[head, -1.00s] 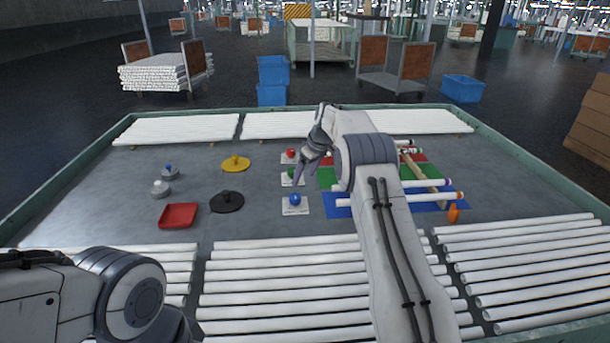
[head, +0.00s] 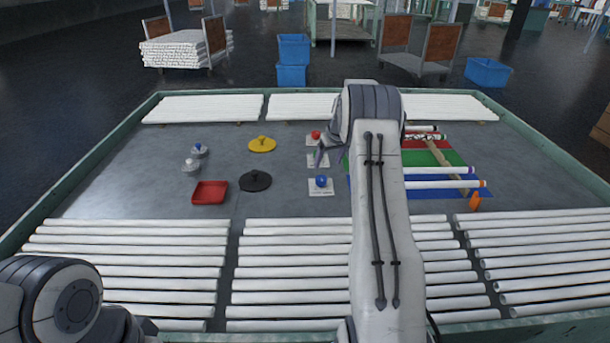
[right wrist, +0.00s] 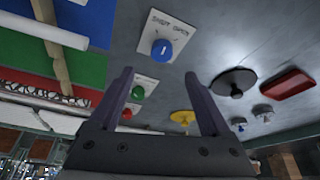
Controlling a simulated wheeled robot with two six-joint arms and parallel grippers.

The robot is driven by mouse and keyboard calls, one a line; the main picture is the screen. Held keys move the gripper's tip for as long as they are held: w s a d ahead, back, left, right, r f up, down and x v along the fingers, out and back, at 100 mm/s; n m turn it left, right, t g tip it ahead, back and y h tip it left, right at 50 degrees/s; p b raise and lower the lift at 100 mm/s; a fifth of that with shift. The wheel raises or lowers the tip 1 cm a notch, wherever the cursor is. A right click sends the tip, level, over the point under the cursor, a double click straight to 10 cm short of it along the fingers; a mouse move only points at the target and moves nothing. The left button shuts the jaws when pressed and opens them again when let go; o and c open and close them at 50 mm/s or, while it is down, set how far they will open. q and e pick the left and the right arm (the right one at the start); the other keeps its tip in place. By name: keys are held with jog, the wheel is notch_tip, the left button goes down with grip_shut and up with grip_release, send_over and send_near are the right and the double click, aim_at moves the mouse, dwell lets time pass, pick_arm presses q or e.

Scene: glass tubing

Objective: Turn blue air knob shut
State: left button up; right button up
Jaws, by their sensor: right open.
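The blue knob (head: 321,181) sits on a small white plate (head: 315,192), the nearest of three knob plates in a column. In the right wrist view the blue knob (right wrist: 162,49) shows a short white mark, and its plate (right wrist: 166,22) carries the words SHUT and OPEN. I cannot tell exactly which word the mark points to. My right gripper (head: 319,156) is open and empty, near the green knob and behind the blue one in the head view. In the right wrist view the blue knob appears beyond the gap between its fingertips (right wrist: 158,74). My left gripper is out of view.
The green knob (right wrist: 137,91) and red knob (head: 315,134) stand farther back. A black disc (head: 255,181), yellow disc (head: 262,144) and red tray (head: 210,192) lie left. White tubes (head: 440,184) lie over coloured mats at right. Racked tubes (head: 290,270) fill the front.

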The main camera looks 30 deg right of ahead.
aim_at(322, 178)
jog(key=p+x, duration=0.1)
jog(key=x, duration=0.9)
jog(key=shift+a, duration=0.15)
